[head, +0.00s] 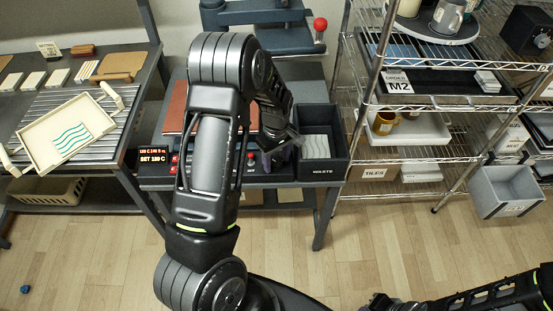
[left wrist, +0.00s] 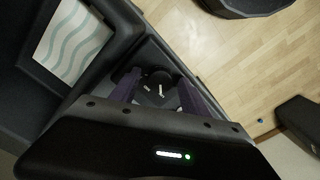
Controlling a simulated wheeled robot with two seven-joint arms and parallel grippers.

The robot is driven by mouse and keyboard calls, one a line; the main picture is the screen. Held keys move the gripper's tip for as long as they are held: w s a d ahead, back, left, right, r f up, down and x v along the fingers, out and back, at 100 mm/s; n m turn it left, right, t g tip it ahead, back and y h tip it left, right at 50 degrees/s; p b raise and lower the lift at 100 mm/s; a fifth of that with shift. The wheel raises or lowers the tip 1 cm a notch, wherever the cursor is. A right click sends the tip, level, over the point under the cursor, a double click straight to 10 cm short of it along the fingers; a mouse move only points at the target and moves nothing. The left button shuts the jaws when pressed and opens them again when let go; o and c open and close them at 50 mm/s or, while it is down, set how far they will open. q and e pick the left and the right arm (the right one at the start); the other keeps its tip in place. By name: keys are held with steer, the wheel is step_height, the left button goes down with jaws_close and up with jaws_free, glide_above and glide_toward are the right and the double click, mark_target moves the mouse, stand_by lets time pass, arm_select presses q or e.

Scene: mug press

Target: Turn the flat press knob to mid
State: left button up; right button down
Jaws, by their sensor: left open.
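The flat press (head: 175,107) stands on a low table, its reddish plate partly behind my left arm. Its lit display (head: 152,155) shows a set value of 180 C, with red buttons beside it. My left gripper (head: 275,158) is at the front right of the press, next to the waste bin. In the left wrist view, a dark round knob (left wrist: 160,82) with white marks lies between the open fingers of my left gripper (left wrist: 157,94). I cannot tell whether they touch it. The head view hides the knob behind my arm. My right gripper (head: 380,303) shows only partly at the bottom edge.
The waste bin (head: 335,171) stands close right of my left gripper, with a wavy-patterned sheet (left wrist: 72,40) in it. A wire shelf (head: 440,107) stands right. A left table holds a cream tray (head: 38,133). The wooden floor (head: 385,245) in front is mostly clear.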

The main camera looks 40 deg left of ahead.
arm_select(q)
steer(key=shift+c, duration=0.2)
jaws_close()
steer(key=shift+m, duration=0.4)
steer(key=m+b, duration=0.3)
steer(key=m, duration=0.1)
steer(key=shift+f, duration=0.15)
steer(key=m+b, duration=0.2)
steer(key=m, duration=0.3)
stand_by(0.4)
stand_by(0.4)
steer(key=shift+o, duration=0.2)
jaws_free()
